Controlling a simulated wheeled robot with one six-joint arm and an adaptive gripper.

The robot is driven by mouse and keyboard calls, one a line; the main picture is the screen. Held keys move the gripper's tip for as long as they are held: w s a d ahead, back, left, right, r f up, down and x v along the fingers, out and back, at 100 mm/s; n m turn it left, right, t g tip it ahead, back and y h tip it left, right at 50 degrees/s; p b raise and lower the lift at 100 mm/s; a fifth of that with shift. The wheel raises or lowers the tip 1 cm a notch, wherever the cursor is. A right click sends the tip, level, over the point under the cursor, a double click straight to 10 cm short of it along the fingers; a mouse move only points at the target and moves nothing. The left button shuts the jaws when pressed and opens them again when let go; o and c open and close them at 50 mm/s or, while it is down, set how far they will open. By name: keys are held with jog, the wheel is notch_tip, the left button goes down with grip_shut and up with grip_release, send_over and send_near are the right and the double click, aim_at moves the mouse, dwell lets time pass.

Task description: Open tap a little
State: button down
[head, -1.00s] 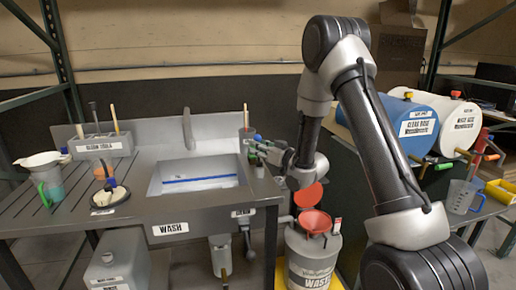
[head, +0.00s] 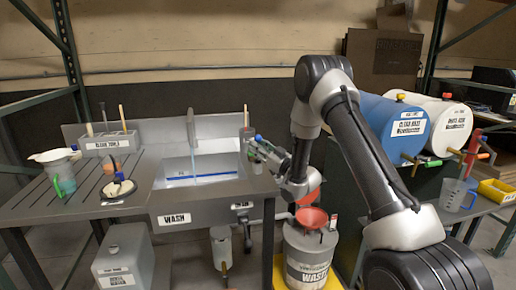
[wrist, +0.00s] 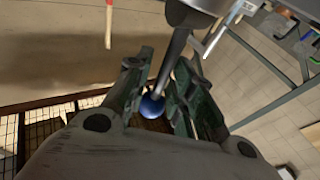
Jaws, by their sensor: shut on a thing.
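The grey tap spout (head: 191,125) stands at the back of the wash sink (head: 160,200). A thin blue stream of water (head: 194,165) falls from it into the basin. My gripper (head: 258,147) is at the sink's right edge. In the wrist view, my gripper (wrist: 160,95) has its dark green fingers on both sides of a dark tap lever (wrist: 174,58) with a blue ball end (wrist: 152,106). The fingers are closed in on the lever. The exact contact is partly hidden.
A grey waste drum (head: 308,255) with a red funnel (head: 311,218) stands below my arm. A blue drum (head: 388,122) and a white drum (head: 447,125) lie at the right. A clean tools holder (head: 110,143) stands on the counter's left.

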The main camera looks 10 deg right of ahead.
jog(key=shift+r, duration=0.15)
jog(key=c, duration=1.5)
grip_release()
jog(key=shift+s, duration=0.1)
jog(key=shift+c, duration=0.2)
jog(key=v, duration=1.2)
jog(key=shift+d, duration=0.1)
